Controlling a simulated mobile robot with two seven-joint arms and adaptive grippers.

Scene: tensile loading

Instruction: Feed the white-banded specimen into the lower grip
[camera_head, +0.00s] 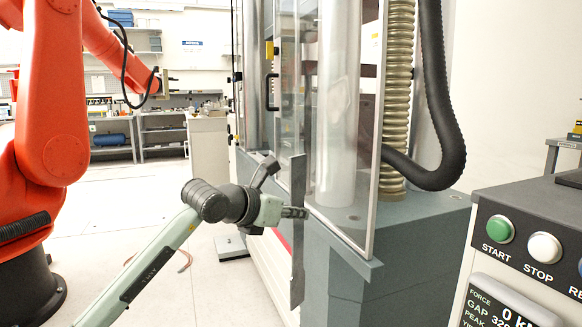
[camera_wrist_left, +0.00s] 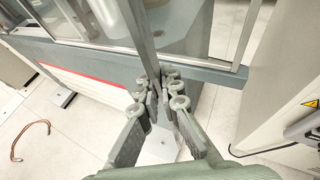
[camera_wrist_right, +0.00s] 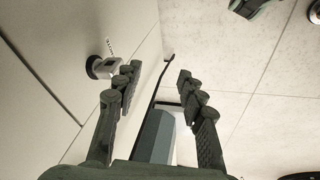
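My left gripper (camera_head: 294,212) is shut on a long flat dark-grey specimen (camera_head: 297,262), held upright outside the testing machine, in front of its clear guard. In the left wrist view the specimen (camera_wrist_left: 146,45) shows nearly edge-on between the fingers (camera_wrist_left: 162,88). I cannot make out a white band on it. The lower grip cannot be made out. My right gripper (camera_wrist_right: 156,82) shows only in its own wrist view; its fingers are apart with nothing between them.
The testing machine has clear guard panels (camera_head: 343,130) and a grey base (camera_head: 415,235). A control console (camera_head: 530,240) with START and STOP buttons stands at the right. A large orange robot arm (camera_head: 62,110) stands at the left. Floor (camera_head: 130,220) shows between them.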

